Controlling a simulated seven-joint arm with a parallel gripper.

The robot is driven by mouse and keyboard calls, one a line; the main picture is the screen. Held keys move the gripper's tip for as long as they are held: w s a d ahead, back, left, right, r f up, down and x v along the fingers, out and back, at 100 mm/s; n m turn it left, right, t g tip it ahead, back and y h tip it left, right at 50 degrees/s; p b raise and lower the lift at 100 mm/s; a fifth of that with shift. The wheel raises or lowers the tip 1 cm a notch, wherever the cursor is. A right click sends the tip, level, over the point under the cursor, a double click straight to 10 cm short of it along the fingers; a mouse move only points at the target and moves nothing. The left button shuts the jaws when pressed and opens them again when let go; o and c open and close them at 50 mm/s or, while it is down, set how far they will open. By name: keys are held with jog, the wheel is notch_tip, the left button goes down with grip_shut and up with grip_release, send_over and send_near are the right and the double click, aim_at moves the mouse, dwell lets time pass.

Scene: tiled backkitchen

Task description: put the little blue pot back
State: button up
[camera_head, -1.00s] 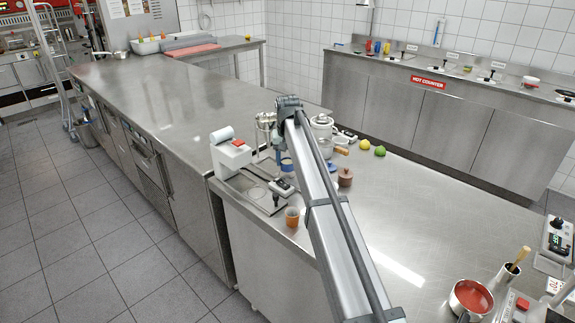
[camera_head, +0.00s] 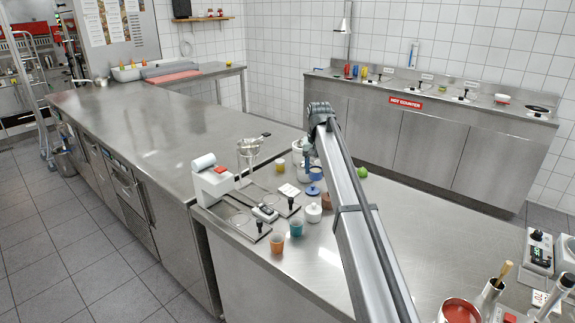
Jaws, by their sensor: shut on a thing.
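The little blue pot (camera_head: 313,190), small and lidded, shows just left of my arm on the near counter's far half. My gripper (camera_head: 309,174) hangs below the arm's upper joint and is partly hidden by the arm. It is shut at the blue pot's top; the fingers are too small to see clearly. Whether the pot touches the counter I cannot tell. A similar white lidded pot (camera_head: 313,214) stands in front of it, and a brown pot (camera_head: 327,202) stands to its right, partly behind my arm.
An orange cup (camera_head: 277,243) and a teal cup (camera_head: 297,247) stand near the front edge. A blue mug (camera_head: 316,173) is close behind the pot. A green fruit (camera_head: 361,172) lies right of my arm; the counter beyond is mostly clear.

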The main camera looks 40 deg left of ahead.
jog(key=shift+m, duration=0.4)
jog(key=w+d+f, duration=0.1)
jog(key=w+d, duration=0.1)
jog(key=w+d+f, duration=0.1)
jog(key=w+d, duration=0.2)
jog(key=w+d+f, duration=0.2)
jog(key=d, duration=0.1)
jog(key=shift+w, duration=0.2)
jog(key=shift+a+n, duration=0.3)
jog(key=shift+n, duration=0.1)
jog(key=shift+w+a+n, duration=0.1)
jog(key=shift+a+n, duration=0.1)
jog(key=shift+n, duration=0.7)
jog(key=shift+f, duration=0.2)
jog(key=shift+f, duration=1.55)
jog(key=shift+f, duration=0.2)
jog(key=o, duration=1.3)
jog(key=shift+o, duration=0.4)
